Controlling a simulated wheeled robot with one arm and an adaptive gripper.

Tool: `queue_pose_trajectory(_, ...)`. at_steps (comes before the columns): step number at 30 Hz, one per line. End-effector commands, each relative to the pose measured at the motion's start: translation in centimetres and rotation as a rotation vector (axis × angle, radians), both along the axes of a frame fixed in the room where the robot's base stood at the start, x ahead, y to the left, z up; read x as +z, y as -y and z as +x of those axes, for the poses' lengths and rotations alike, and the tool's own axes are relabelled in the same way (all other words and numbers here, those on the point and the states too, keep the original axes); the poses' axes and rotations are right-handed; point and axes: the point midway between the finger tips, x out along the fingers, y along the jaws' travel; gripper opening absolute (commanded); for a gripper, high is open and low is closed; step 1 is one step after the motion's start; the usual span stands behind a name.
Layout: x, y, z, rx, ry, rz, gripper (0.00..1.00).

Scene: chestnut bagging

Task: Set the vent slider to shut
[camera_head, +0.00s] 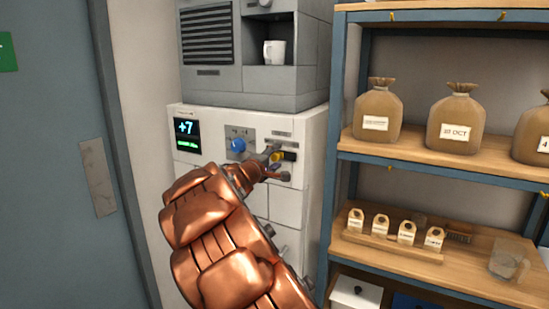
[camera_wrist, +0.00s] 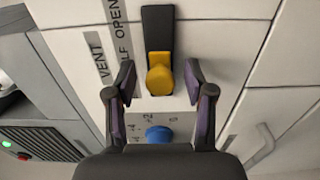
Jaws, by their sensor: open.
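The vent slider has a yellow knob (camera_wrist: 160,79) on a dark upright-looking track (camera_wrist: 158,28) in the wrist view. The knob sits at the end of the track nearest the blue dial. Beside the track are label strips reading VENT and, partly cut off, HALF OPEN. My gripper (camera_wrist: 159,70) is open, with one finger on each side of the yellow knob and a gap visible on both sides. In the head view my gripper (camera_head: 268,160) is at the white panel, and the yellow knob (camera_head: 278,156) is partly hidden by it.
A blue dial (camera_head: 237,146) and a display reading +7 (camera_head: 187,134) are left of the slider on the white cabinet (camera_head: 285,207). A grey unit with a white mug (camera_head: 274,53) stands above. A shelf (camera_head: 345,150) with several brown bags is close on the right.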

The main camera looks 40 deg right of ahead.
Motion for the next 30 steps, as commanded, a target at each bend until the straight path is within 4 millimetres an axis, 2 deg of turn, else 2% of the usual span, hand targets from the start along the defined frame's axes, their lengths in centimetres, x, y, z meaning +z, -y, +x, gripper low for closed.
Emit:
queue_pose_trajectory(2,-0.02,-0.01,0.00,0.000,0.000,0.000,0.53)
queue_pose_trajectory(18,-0.02,-0.03,0.00,0.000,0.000,0.000,0.00)
queue_pose_trajectory(30,-0.04,-0.05,0.06,0.000,0.000,0.000,0.00)
